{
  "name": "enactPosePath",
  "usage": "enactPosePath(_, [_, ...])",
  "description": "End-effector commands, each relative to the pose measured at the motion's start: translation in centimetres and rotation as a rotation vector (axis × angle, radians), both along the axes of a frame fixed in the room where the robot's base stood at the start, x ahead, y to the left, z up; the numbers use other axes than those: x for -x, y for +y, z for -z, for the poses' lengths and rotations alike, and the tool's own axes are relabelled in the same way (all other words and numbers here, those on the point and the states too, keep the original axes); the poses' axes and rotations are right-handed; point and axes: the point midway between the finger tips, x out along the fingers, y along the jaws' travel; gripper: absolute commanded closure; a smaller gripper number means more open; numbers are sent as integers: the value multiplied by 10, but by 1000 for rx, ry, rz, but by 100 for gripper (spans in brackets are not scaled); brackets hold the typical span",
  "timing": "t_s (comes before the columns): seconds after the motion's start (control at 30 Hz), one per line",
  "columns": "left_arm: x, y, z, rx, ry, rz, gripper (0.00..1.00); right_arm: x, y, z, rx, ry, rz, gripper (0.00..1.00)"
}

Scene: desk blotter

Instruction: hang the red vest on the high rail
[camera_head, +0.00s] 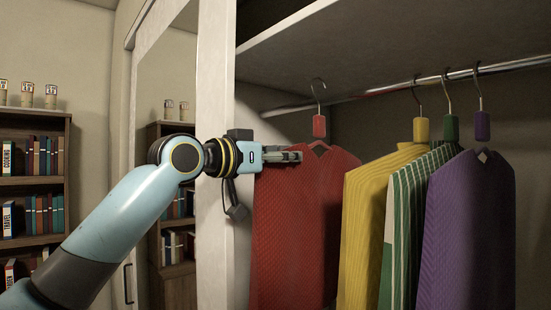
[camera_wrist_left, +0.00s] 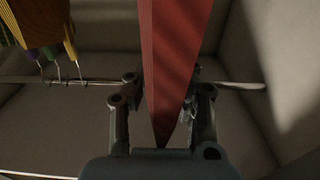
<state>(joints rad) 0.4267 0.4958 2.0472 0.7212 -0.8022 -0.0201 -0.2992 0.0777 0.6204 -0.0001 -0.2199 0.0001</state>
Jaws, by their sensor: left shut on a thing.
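The red vest (camera_head: 305,225) hangs upright from its hanger, whose hook (camera_head: 318,86) and red block (camera_head: 319,126) show above the collar. My left gripper (camera_head: 296,156) is shut on the vest's left shoulder. In the left wrist view the red vest (camera_wrist_left: 172,60) runs between the two fingers (camera_wrist_left: 162,78). The high rail (camera_head: 390,89) crosses the wardrobe and also shows in the left wrist view (camera_wrist_left: 240,86). In the head view the hook's top is above the rail's line, and the rail passes behind its stem; I cannot tell whether they touch. My right gripper is out of view.
A yellow garment (camera_head: 380,220), a green striped one (camera_head: 408,220) and a purple one (camera_head: 470,225) hang on the rail at the right. A shelf (camera_head: 400,45) lies above the rail. The white wardrobe side post (camera_head: 215,90) stands beside my left wrist.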

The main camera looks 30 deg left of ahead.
Motion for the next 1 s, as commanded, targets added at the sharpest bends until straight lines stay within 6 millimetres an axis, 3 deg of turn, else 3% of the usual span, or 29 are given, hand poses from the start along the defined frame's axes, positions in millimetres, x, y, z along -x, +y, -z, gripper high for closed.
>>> enactPosePath(0.77, [-64, -24, -1, 3, -1, 2, 100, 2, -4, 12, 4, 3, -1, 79])
enactPosePath(1.0, [-65, -24, 13, -1, -1, 1, 100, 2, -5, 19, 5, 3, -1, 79])
